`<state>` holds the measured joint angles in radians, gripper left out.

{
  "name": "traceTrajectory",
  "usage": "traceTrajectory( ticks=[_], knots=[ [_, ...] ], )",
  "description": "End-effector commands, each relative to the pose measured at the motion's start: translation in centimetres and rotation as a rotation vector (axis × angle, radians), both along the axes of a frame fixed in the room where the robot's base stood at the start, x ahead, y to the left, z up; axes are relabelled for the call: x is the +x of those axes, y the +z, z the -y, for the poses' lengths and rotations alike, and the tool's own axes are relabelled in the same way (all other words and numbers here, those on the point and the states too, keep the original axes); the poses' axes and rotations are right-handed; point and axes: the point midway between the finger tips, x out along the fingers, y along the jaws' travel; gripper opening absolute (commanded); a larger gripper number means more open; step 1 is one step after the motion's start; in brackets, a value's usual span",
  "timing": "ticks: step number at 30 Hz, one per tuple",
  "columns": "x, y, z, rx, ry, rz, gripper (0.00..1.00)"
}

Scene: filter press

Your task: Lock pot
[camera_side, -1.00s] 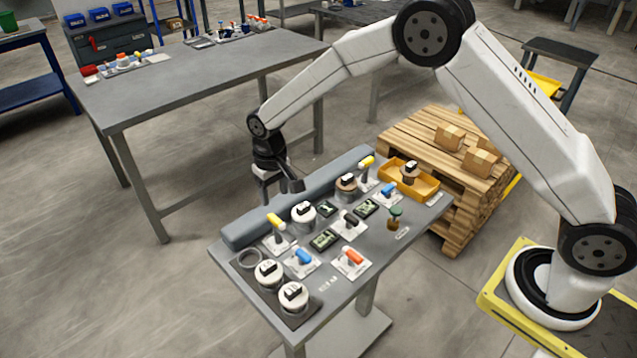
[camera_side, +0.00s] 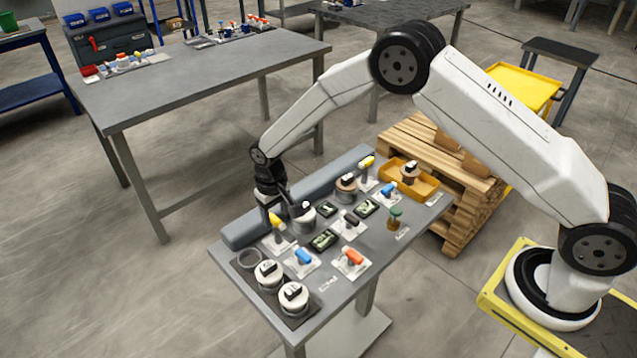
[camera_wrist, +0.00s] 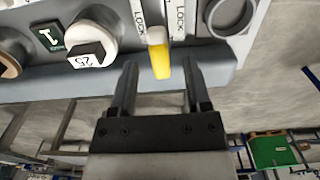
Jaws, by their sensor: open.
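A yellow-handled lever (camera_side: 276,221) stands on a white plate at the near-left part of the grey bench; its yellow handle also shows in the wrist view (camera_wrist: 160,60), beside "LOCK" labels. My gripper (camera_side: 277,207) is open, pointing down just above and behind this handle. In the wrist view my gripper (camera_wrist: 160,68) has the handle's tip between its two fingertips, with a gap on each side.
Two white pots (camera_side: 268,272) and an empty ring (camera_side: 250,258) sit at the bench's near-left corner. Levers with blue (camera_side: 303,256), orange (camera_side: 354,257) and black handles stand nearby. A grey roll-like bar (camera_side: 243,233) runs along the back edge. A yellow tray (camera_side: 425,186) is far right.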

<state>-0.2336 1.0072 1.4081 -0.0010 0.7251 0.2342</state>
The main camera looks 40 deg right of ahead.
Motion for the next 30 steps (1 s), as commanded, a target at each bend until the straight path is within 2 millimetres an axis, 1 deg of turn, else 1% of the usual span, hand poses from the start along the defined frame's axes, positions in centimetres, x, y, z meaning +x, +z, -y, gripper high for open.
traceTrajectory(
  ticks=[1,6,15,16,17,18,20,21,22,30],
  knots=[
    [-0.01,-0.51,0.01,0.000,0.000,0.000,0.62],
    [-0.01,-1.36,0.01,0.000,0.000,0.000,0.62],
    [0.01,-1.48,0.00,0.000,0.000,0.001,0.62],
    [0.01,-1.48,0.00,0.000,0.000,0.001,0.55],
    [0.00,-1.48,0.00,0.000,0.000,0.001,0.46],
    [0.00,-1.48,0.00,0.000,0.000,0.001,0.33],
    [0.00,-1.47,0.00,0.000,0.000,0.001,0.14],
    [0.00,-1.47,0.00,0.000,0.000,0.001,0.01],
    [0.00,-1.47,0.00,0.000,0.000,0.001,0.00],
    [0.00,-1.46,-0.01,0.000,0.007,0.001,0.00]
  ],
)
